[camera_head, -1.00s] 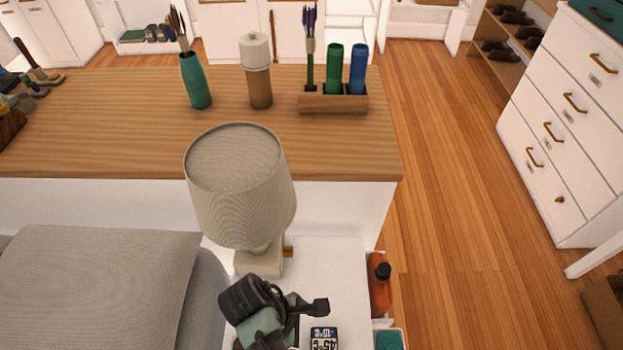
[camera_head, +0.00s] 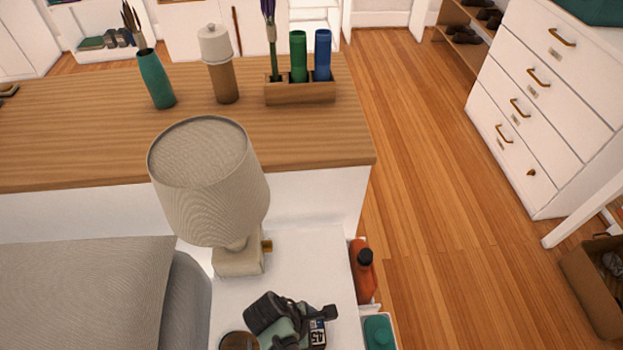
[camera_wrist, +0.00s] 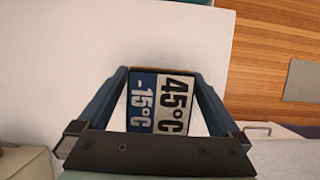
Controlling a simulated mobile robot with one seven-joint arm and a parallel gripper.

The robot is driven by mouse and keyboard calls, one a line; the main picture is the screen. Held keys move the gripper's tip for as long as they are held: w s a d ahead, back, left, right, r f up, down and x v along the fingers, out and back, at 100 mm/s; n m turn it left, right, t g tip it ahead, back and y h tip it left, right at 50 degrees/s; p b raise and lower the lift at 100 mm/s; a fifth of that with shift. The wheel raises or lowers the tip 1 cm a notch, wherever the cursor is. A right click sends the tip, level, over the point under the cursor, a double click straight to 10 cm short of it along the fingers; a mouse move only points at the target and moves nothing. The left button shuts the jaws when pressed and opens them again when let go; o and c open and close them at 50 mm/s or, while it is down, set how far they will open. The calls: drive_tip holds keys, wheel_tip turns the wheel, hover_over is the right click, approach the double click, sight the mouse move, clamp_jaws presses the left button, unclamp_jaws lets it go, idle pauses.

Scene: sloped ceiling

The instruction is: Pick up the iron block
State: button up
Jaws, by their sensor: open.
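A small block (camera_head: 318,334) with a blue and white label lies on the white bedside stand (camera_head: 295,258). It is the likeliest iron block, though its material cannot be told. In the wrist view the block (camera_wrist: 160,103) shows "45°C" and "-15°C" between my two fingers. My gripper (camera_wrist: 160,75) is open with nothing held, its fingers to either side of the block in that picture. Whether the fingertips are level with it or above it I cannot tell. In the head view my gripper (camera_head: 314,314) partly covers the block.
A table lamp (camera_head: 210,180) stands behind my gripper on the stand. A brown round object (camera_head: 239,341) lies left of the gripper. An orange bottle (camera_head: 364,272) and a teal container (camera_head: 378,333) are at the stand's right side. A grey cushion (camera_head: 80,295) is on the left.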

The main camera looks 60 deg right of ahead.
sight(317, 331)
clamp_jaws()
drive_tip(key=shift+r, duration=0.1)
idle(0.3)
wheel_tip(317, 331, up, 10)
drive_tip(key=shift+p, duration=1.25)
drive_tip(key=shift+w+d, duration=0.1)
